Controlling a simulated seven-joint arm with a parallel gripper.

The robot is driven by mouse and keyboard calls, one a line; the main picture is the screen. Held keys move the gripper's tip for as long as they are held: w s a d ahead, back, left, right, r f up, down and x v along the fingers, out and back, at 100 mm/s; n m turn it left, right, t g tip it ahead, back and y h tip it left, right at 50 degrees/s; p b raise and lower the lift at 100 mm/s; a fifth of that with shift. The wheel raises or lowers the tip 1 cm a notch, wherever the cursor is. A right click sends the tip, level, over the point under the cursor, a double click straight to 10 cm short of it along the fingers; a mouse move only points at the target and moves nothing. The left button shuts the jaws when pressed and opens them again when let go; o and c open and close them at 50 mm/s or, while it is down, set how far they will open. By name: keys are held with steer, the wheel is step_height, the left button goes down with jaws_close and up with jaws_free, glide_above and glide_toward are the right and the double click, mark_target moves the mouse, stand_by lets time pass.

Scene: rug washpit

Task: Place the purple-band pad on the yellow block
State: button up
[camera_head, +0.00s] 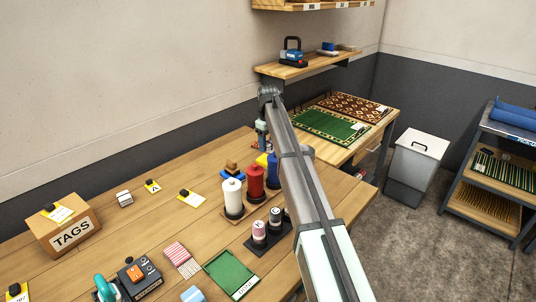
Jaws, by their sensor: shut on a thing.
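My arm reaches from the lower right to the far side of the wooden table and bends down there. My gripper (261,143) is small and far off, pointing down, partly screened by my arm. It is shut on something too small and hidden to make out. A yellow block (262,159) shows just below it, behind the red spool and beside a blue thing (272,168). Whether the gripper or its load touches the yellow block, I cannot tell. I cannot make out a purple-band pad anywhere in this view.
White (232,196), red (256,182) and blue spools stand near the yellow block. A small stack with a wooden top (231,168) is to the left. A TAGS box (65,226) stands far left.

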mark_target(268, 152)
steer(key=shift+f, duration=2.45)
steer(key=shift+f, duration=0.1)
steer(key=o, duration=1)
step_height(268, 152, up, 12)
steer(key=shift+r, duration=0.1)
